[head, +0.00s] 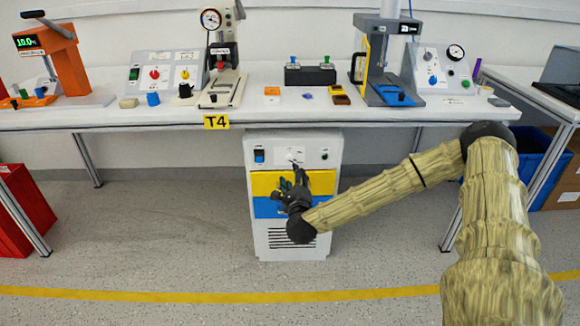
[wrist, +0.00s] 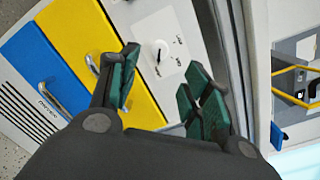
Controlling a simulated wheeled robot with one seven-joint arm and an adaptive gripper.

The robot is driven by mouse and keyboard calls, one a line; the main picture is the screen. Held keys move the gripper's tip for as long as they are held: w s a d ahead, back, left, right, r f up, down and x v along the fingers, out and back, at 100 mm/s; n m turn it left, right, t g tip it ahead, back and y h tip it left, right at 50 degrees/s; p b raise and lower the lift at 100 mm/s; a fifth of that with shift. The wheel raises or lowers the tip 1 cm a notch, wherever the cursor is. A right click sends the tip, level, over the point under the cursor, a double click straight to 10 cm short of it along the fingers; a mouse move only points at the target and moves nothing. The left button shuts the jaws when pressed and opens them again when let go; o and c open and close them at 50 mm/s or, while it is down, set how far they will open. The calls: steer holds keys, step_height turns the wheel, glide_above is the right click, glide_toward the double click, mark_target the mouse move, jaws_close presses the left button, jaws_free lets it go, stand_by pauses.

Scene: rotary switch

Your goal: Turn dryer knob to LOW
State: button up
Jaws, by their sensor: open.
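The dryer (head: 252,218) is a white cabinet under the bench with a yellow and a blue drawer front. Its knob (wrist: 158,46) is a small dial with a dark pointer on a pale label plate (wrist: 172,38). In the head view the plate (head: 289,151) sits at the top middle of the cabinet, and my gripper (head: 293,176) is just below it. In the wrist view my gripper (wrist: 162,68) is open, with dark green finger pads apart and the knob showing between and beyond them. I cannot see contact. The plate's lettering is too small to read surely.
A blue switch (head: 259,156) is left of the plate and a small round control (head: 324,155) is right of it. A metal drawer handle (wrist: 92,64) is close to the left finger. The bench edge (head: 400,123) overhangs above. A red bin (head: 18,215) stands far left.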

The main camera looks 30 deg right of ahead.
mark_target(289, 161)
steer(key=b+x, duration=0.1)
steer(key=x, duration=0.8)
steer(key=c, duration=1.1)
